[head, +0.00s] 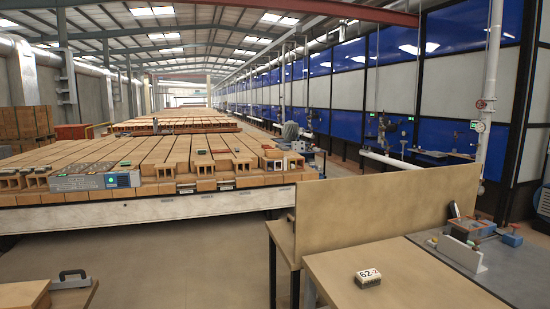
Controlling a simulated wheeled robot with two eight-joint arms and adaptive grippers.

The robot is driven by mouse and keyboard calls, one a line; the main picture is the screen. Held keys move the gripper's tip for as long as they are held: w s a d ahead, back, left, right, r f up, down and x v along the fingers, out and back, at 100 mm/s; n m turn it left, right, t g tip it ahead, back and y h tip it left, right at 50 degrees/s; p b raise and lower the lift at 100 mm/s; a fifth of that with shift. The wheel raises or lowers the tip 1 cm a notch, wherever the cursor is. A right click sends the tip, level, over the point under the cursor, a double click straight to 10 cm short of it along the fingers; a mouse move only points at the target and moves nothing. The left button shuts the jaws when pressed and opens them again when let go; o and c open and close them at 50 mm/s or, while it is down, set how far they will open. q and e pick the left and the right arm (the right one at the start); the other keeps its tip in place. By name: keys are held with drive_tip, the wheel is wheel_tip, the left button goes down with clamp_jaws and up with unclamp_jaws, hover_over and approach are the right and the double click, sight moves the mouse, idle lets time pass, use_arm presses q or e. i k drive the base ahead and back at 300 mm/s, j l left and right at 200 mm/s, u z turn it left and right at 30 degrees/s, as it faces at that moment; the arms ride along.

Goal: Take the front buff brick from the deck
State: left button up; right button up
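The deck (150,213) is a long, wide platform with a pale front edge on the left side of the head view. It is covered with rows of buff bricks. Several hollow buff bricks show open ends along its front, including one near the middle (205,168), one to its right (243,166) and one near the left end (10,181). I cannot tell which one is the front buff brick. Neither of my grippers is in view.
A grey-blue box (85,183) with a green light sits on the deck's front. A wooden table (400,262) with an upright panel (385,207) stands at the right, bearing a block marked 62-2 (368,279). Another tabletop (66,297) is at lower left. Floor between is clear.

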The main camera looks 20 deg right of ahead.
sight(280, 154)
drive_tip(key=i, duration=1.7)
drive_tip(key=i+l, duration=0.15)
drive_tip(key=i, duration=2.15)
drive_tip(key=i+z, duration=0.15)
drive_tip(key=i, duration=0.5)
drive_tip(key=i+j, duration=0.15)
drive_tip(key=i, duration=0.45)
drive_tip(key=i+j+z, duration=0.15)
drive_tip(key=i, duration=0.45)
drive_tip(key=i+l+z, duration=0.2)
drive_tip(key=i+z, duration=0.75)
drive_tip(key=i, duration=0.3)
drive_tip(key=i+j+z, duration=0.3)
drive_tip(key=i+z, duration=0.4)
drive_tip(key=i, duration=0.95)
